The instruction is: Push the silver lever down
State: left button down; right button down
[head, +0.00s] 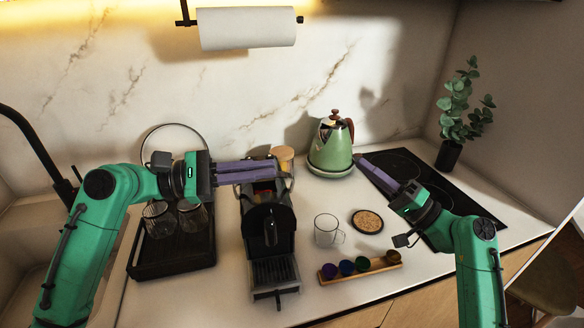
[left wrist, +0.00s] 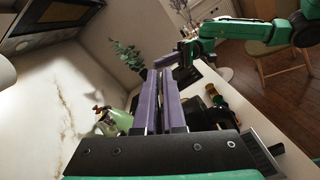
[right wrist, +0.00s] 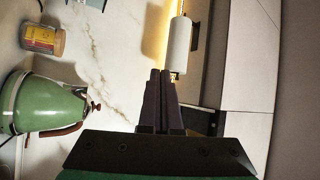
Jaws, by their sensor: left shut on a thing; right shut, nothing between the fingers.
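The black coffee machine (head: 268,222) stands on the counter in the middle of the head view. Part of its silver lever (head: 291,183) shows at the top, by the purple fingers. My left gripper (head: 273,170) reaches in level from the left, its fingers closed across the top of the machine at the lever. The exact grip is hidden. In the left wrist view, the left gripper (left wrist: 158,73) has its fingers close together, with the dark machine (left wrist: 205,115) beside them. My right gripper (head: 360,161) is shut and empty, right of the kettle; its closed fingers show in the right wrist view (right wrist: 160,73).
A green kettle (head: 332,145) stands behind the machine. A glass mug (head: 326,230), a round coaster (head: 367,221) and a wooden capsule holder (head: 360,267) lie to the right. A black tray (head: 150,262) with glasses stands left. A paper roll (head: 247,28) hangs above.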

jog(key=s+a+r+n+g+y, duration=0.1)
jog(key=a+n+g, duration=0.1)
jog(key=a, duration=0.3)
jog(key=s+a+r+n+g+y, duration=0.1)
jog(key=s+a+r+n+g, duration=0.1)
jog(key=a, duration=0.4)
jog(key=s+a+r+n+g+y, duration=0.1)
jog(key=s+a+n+g+y, duration=0.1)
jog(key=a, duration=0.3)
jog(key=shift+a+r+n, duration=0.25)
jog(key=shift+a+n, duration=0.05)
jog(key=shift+n, duration=0.2)
jog(key=shift+s+f, duration=0.1)
jog(key=shift+s, duration=0.1)
